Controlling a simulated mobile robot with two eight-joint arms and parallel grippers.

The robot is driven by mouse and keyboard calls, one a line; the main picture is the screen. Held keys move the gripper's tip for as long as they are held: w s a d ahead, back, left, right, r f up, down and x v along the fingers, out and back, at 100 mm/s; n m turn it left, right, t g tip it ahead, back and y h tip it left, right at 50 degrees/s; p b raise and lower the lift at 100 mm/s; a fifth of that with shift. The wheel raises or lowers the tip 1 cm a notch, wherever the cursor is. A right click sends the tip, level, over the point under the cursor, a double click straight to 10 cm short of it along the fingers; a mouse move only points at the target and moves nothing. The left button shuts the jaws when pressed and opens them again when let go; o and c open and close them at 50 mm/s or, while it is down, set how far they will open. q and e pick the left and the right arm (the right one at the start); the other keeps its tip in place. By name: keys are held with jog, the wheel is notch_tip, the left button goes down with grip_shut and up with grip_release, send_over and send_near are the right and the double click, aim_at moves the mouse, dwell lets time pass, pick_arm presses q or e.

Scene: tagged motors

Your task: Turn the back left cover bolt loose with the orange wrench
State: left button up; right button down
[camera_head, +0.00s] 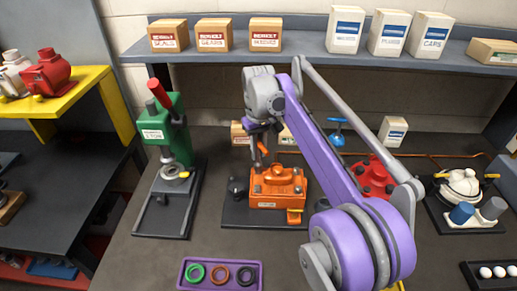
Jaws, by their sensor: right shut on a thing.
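An orange motor housing (278,188) with a cover and dark bolts on top stands on a dark base plate (236,217) in the middle of the bench. My right gripper (262,138) is above the back left part of the housing, pointing down. It is shut on the orange wrench (263,149), of which only a small part shows below the fingers. The wrench's lower end is close to the back left corner of the cover; I cannot tell whether it sits on the bolt. My left gripper is not in view.
A green press (176,130) stands to the left. A purple tray (221,284) with rings lies in front. A red motor part (372,178) and a white one (462,185) stand to the right. A shelf (300,55) with boxes runs across the back.

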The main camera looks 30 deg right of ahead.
jog(key=shift+f, duration=0.6)
